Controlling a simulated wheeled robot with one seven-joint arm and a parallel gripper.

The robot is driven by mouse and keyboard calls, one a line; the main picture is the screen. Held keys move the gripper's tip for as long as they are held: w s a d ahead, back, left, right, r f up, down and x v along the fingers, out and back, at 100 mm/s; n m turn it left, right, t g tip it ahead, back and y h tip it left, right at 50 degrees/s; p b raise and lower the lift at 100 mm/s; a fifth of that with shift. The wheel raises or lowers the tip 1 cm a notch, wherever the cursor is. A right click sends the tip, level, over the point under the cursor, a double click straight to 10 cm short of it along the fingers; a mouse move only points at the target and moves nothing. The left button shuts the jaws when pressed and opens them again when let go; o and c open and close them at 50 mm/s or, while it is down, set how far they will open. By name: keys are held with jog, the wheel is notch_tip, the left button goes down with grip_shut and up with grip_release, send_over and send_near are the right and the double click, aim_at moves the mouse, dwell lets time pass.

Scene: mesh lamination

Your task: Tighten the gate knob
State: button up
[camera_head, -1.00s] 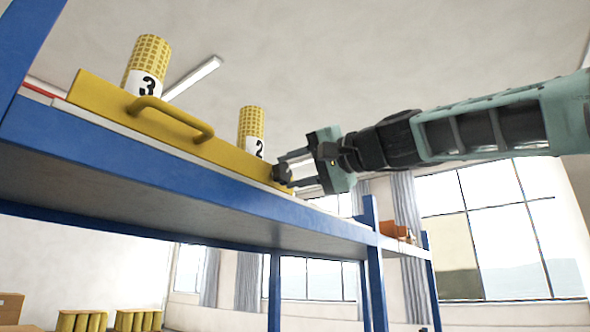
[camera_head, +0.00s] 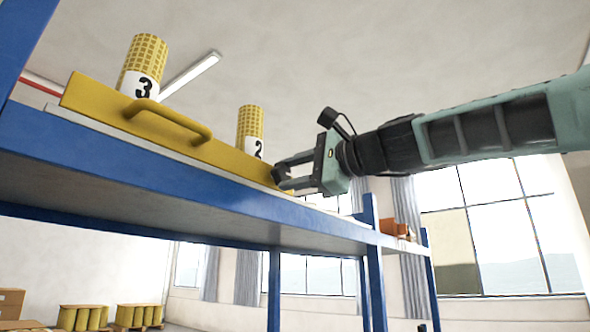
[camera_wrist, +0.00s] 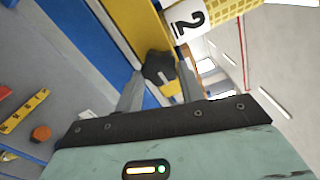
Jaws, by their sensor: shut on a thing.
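The yellow gate (camera_head: 150,125) with its bar handle (camera_head: 180,120) stands along the front of the blue shelf. The dark, lobed gate knob (camera_wrist: 158,68) is at the gate's right end; in the head view it is partly hidden between my fingers. My gripper (camera_head: 281,178) reaches in from the right and is shut on the knob. In the wrist view, my gripper's fingers (camera_wrist: 160,88) lie on either side of the knob, with the gate behind it.
Yellow mesh rolls marked 3 (camera_head: 143,68) and 2 (camera_head: 250,130) stand behind the gate. The blue shelf edge (camera_head: 200,185) runs just below the knob. An orange object (camera_head: 394,228) sits on a shelf farther back. The space around my forearm is clear.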

jog(key=shift+f+m, duration=0.1)
jog(key=shift+m, duration=0.4)
jog(key=o, duration=1)
jog(key=shift+d, duration=0.1)
jog(key=b+v, duration=0.7)
jog(key=v, duration=1)
jog(key=shift+s+d, duration=0.1)
